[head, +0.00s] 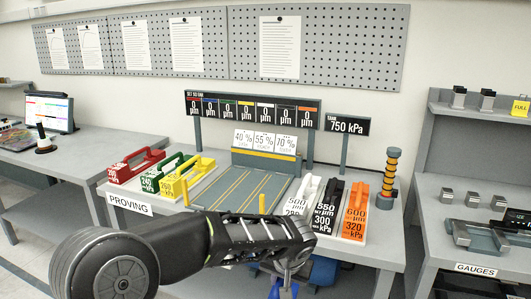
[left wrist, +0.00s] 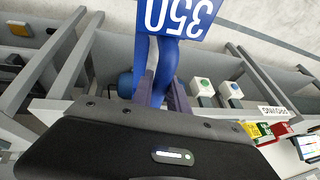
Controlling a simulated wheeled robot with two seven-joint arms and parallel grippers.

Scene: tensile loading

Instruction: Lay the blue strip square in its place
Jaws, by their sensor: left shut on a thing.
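The blue strip (left wrist: 163,60) has a blue face with a white 350 on it, seen upside down in the left wrist view. My left gripper (left wrist: 160,92) is shut on its blue handle. In the head view my left gripper (head: 287,268) is low in front of the proving table's front edge, and only a small part of the blue strip (head: 275,290) shows below it. A grey bed (head: 240,190) with yellow lines lies on the table between the yellow and white strips, with no strip on it. My arm hides its front part. My right gripper is not in view.
Red (head: 137,165), green (head: 163,172) and yellow (head: 188,178) strips stand left of the bed. White (head: 301,198), black (head: 327,208) and orange (head: 356,212) strips stand right. Yellow pegs (head: 262,204) rise at the bed's front. A banded post (head: 388,178) stands at the right.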

